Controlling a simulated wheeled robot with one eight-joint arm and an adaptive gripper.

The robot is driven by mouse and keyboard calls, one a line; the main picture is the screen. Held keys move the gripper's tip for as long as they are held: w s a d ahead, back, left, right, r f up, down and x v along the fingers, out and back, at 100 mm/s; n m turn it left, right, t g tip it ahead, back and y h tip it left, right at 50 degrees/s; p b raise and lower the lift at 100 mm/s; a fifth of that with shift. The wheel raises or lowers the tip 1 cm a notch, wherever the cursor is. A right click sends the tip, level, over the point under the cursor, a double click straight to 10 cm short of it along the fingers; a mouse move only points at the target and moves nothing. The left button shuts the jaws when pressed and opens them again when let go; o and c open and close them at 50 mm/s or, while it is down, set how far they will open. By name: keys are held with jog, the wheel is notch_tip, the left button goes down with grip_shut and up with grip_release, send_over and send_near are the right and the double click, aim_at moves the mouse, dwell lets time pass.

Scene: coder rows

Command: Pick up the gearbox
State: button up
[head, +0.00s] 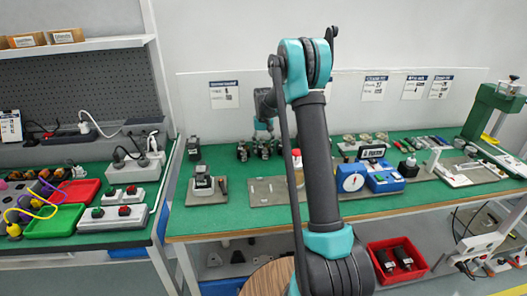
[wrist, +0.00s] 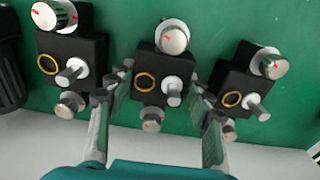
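Three similar black block units with silver knobs, a silver shaft and a brass ring stand in a row in the wrist view: left (wrist: 72,55), middle (wrist: 163,70) and right (wrist: 243,85). The frames do not show a label telling which thing is the gearbox. My gripper (wrist: 160,82) is open, its two fingers on either side of the middle unit, with the left and right units just outside them. Whether the fingers touch any unit cannot be told. In the head view the row of units (head: 243,150) is partly hidden by my arm.
The units stand on a green bench top (head: 225,205) near the back wall. A blue device with a dial (head: 352,178) is to the right. A black-topped device on a grey plate (head: 203,183) is in front left. A dark cylinder (wrist: 8,75) is left of the row.

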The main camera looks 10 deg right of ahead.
jog(key=c, duration=0.6)
jog(key=shift+r, duration=0.1)
